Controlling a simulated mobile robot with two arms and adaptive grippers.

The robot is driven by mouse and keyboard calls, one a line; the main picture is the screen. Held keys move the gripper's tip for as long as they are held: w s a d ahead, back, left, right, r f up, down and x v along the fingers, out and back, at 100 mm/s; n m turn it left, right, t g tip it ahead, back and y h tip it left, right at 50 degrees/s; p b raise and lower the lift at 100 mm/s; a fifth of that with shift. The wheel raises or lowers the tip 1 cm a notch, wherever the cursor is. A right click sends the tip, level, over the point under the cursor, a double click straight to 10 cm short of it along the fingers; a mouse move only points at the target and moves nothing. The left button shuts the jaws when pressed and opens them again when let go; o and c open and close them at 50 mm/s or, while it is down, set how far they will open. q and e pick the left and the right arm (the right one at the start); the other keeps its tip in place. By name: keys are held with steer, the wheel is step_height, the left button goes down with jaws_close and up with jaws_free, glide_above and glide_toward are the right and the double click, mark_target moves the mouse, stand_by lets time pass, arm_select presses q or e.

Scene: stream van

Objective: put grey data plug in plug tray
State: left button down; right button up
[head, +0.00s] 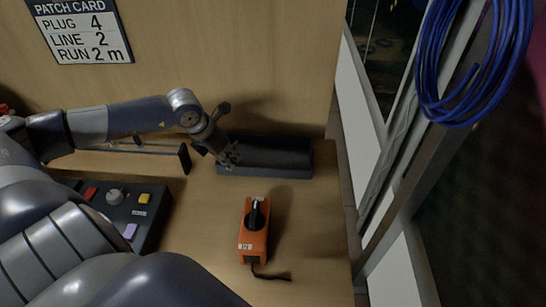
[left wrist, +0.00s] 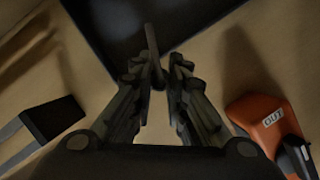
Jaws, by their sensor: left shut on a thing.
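My left gripper (head: 229,156) reaches in from the left and is at the left end of the dark plug tray (head: 265,172). In the left wrist view the fingers (left wrist: 159,72) are closed on a thin dark grey piece (left wrist: 152,42), likely the grey data plug. It points toward the tray (left wrist: 105,22), which fills the top of that view. Most of the plug is hidden by the fingers. I cannot tell whether it touches the tray floor. The tray's inside looks dark, with no other plug clearly visible. My right gripper is not in view.
A button panel (head: 128,208) and a black-ended rod fixture (head: 185,158) are on the left. A patch card (head: 80,30) hangs behind; blue cable (head: 432,90) hangs at right.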

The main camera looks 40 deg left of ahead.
arm_select(q)
steer(key=w+d+p, duration=0.1)
steer(key=w+d, duration=0.1)
steer(key=w, duration=0.2)
steer(key=w+d+f+p, duration=0.1)
steer(key=w+d+p, duration=0.1)
steer(key=w, duration=0.3)
steer(key=w+d+p, duration=0.1)
steer(key=w+d, duration=0.2)
steer(key=w, duration=0.1)
steer(key=shift+w+d+f, duration=0.15)
steer(key=shift+w+d, duration=0.05)
steer(key=shift+d, duration=0.05)
steer(key=shift+w+d+f+p, duration=0.1)
steer(key=shift+f+p, duration=0.2)
steer(key=shift+p, duration=0.15)
step_height(320, 180, down, 3)
steer(key=shift+p, duration=0.45)
steer(key=c, duration=2)
jaws_free()
steer(key=shift+f, duration=0.15)
steer(key=o, duration=0.4)
